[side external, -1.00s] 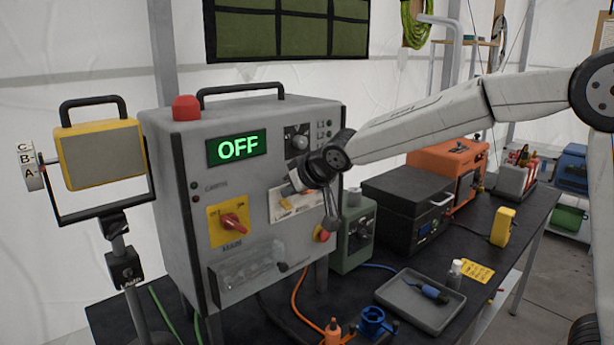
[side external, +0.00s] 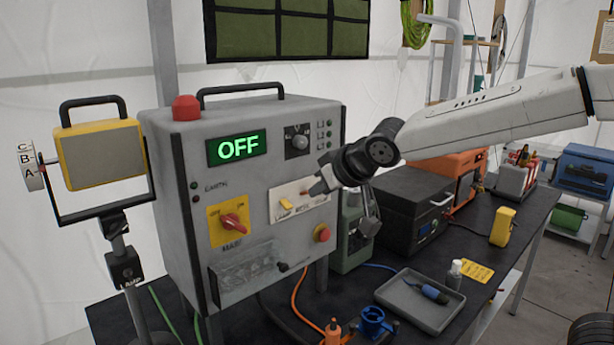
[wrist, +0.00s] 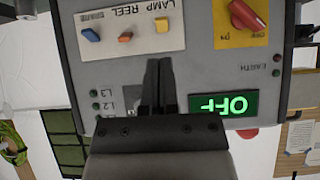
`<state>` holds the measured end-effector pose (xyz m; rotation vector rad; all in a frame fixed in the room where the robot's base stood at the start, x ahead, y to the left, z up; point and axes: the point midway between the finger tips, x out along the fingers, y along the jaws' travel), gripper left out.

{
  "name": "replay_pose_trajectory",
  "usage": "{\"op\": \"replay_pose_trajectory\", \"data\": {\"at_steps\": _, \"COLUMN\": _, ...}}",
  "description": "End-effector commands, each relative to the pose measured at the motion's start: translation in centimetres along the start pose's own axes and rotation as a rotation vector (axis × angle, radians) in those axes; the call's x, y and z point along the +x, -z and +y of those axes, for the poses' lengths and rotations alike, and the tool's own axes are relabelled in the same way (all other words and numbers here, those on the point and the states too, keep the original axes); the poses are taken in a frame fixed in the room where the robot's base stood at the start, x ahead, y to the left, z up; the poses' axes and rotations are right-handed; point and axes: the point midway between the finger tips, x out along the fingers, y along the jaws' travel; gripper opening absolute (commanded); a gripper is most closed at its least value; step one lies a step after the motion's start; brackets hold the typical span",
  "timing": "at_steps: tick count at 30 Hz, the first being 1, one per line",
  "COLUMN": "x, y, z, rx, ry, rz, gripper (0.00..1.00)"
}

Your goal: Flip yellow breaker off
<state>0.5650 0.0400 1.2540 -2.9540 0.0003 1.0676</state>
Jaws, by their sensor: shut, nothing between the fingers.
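The yellow breaker (side external: 286,204) is a small lever on a pale plate on the grey panel, above the LAMP label. In the wrist view, which is upside down, the yellow breaker (wrist: 161,24) sits closer to the label row than the orange breaker (wrist: 125,37). The blue breaker (wrist: 91,33) is beside the orange one. My gripper (side external: 315,188) is shut and empty, in front of the panel's right part. In the wrist view my gripper's fingertips (wrist: 158,62) are together and apart from the yellow lever.
A green display (side external: 237,148) reads OFF. The red MAIN switch on a yellow plate (side external: 228,226) is left of the breakers. A red button (side external: 321,233) is below right of them. A black case (side external: 408,210) and a grey tray (side external: 400,312) are on the table.

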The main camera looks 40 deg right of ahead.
Motion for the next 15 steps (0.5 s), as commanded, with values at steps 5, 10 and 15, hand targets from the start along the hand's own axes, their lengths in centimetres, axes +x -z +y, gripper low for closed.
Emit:
{"op": "replay_pose_trajectory", "data": {"at_steps": 5, "x": -0.82, "y": -0.32, "z": -0.02, "rx": 0.0, "ry": 0.001, "rz": 0.0, "gripper": 0.0}}
{"op": "replay_pose_trajectory", "data": {"at_steps": 10, "x": -1.03, "y": -0.39, "z": -0.02, "rx": 0.0, "ry": 0.0, "rz": 0.0, "gripper": 0.0}}
{"op": "replay_pose_trajectory", "data": {"at_steps": 15, "x": -1.01, "y": -0.4, "z": -0.01, "rx": 0.0, "ry": 0.0, "rz": 0.0, "gripper": 0.0}}
